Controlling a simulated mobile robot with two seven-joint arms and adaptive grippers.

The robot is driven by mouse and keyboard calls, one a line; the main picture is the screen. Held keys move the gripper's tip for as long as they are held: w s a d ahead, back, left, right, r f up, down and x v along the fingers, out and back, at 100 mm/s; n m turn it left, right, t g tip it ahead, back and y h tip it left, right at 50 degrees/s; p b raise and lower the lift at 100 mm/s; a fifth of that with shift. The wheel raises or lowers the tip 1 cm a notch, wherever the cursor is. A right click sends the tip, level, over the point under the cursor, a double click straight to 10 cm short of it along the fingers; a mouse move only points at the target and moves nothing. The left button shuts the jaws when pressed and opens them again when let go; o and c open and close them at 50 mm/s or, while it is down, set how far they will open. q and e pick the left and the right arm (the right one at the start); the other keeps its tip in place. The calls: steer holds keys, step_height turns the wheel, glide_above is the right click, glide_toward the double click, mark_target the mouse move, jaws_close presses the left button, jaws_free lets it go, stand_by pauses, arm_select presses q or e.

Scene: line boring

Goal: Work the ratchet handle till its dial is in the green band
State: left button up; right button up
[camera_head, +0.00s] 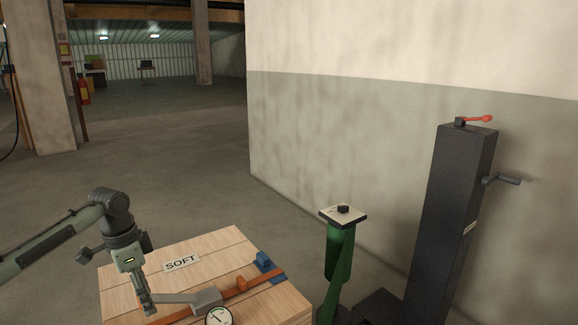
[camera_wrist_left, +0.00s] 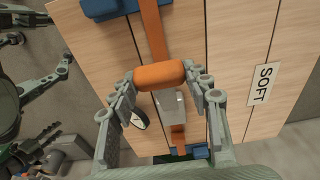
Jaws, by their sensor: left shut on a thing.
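My left gripper (camera_head: 148,303) is at the near side of a wooden crate. In the left wrist view its two fingers are closed on the ends of the orange grip (camera_wrist_left: 158,74) of the ratchet handle. The handle's grey lever (camera_head: 178,297) runs right from the gripper to the grey ratchet body (camera_head: 207,299), which also shows in the left wrist view (camera_wrist_left: 172,112). The white dial (camera_head: 219,317) sits beside the ratchet, cut by the lower picture edge. Its needle shows faintly; I cannot tell its band. In the left wrist view the dial (camera_wrist_left: 139,119) is partly hidden by a finger.
An orange strap (camera_head: 254,280) crosses the crate (camera_head: 215,248), over a blue corner piece (camera_head: 264,262). A "SOFT" label (camera_head: 181,263) lies on top. A green stand (camera_head: 340,253) and a tall dark column (camera_head: 451,215) with a crank stand to the right.

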arm_select(q)
steer(key=shift+d, duration=0.25)
steer(key=f, duration=0.1)
steer(key=f+h+b, duration=0.1)
steer(key=s+a+f+t, duration=0.1)
steer(key=shift+h+b, duration=0.35)
steer(key=shift+h, duration=0.05)
steer(key=shift+w+r, duration=0.1)
steer(key=shift+r, duration=0.1)
steer(key=o, duration=1.1)
steer(key=shift+w+d, duration=0.1)
steer(key=shift+o, duration=1)
steer(key=shift+a, duration=0.2)
